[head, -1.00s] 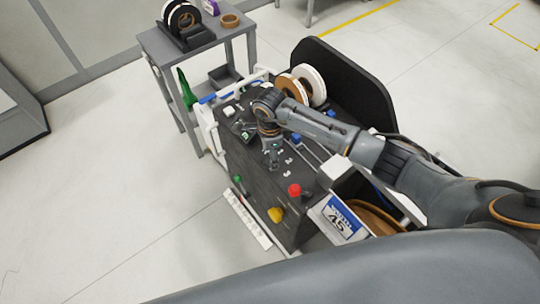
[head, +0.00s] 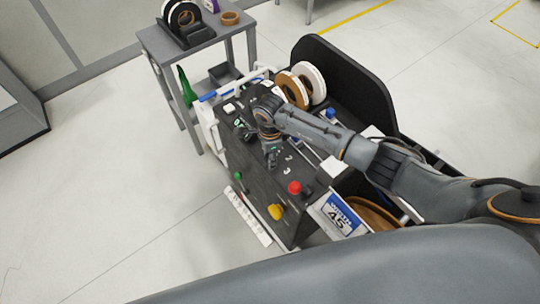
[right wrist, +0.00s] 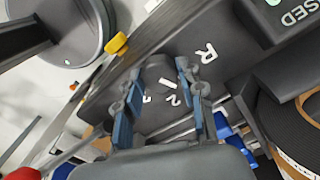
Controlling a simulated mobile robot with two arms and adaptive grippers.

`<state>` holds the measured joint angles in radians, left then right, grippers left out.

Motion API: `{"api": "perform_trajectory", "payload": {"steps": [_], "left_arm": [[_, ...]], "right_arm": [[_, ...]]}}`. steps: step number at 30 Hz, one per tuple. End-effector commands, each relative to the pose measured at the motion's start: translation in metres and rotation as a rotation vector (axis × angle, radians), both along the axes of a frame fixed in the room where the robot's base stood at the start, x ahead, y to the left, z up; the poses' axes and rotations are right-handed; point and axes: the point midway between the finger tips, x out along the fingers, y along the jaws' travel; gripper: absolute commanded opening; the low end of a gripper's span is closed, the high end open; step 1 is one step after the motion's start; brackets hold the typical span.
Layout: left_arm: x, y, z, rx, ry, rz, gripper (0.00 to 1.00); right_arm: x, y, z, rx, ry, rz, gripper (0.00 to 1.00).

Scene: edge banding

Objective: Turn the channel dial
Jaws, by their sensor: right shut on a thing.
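The channel dial (right wrist: 161,96) shows in the right wrist view as a dark round knob with a white pointer line, on the dark machine panel (right wrist: 225,62). The marks R, 2 and 3 stand around it. My right gripper (right wrist: 157,105) is shut on the dial, its blue-padded fingers on either side of it. In the head view my right gripper (head: 271,160) points down onto the machine top (head: 262,187), beside the white 2 and 3, and hides the dial. My left gripper is not in view.
A red button (head: 294,188) and a yellow knob (head: 275,212) sit near the machine's front edge. White and brown band rolls (head: 292,88) stand behind my right arm. A grey side table (head: 188,50) stands at the back left. The floor at left is clear.

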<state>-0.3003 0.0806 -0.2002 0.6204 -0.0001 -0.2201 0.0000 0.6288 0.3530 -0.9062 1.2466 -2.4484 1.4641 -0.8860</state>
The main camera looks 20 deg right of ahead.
Motion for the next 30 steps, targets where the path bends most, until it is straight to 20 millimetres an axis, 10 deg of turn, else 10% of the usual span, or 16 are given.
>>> {"api": "perform_trajectory", "payload": {"steps": [30], "left_arm": [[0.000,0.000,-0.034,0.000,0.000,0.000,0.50]], "right_arm": [[0.000,-0.001,-0.002,-0.001,0.000,-0.748,0.07]]}}
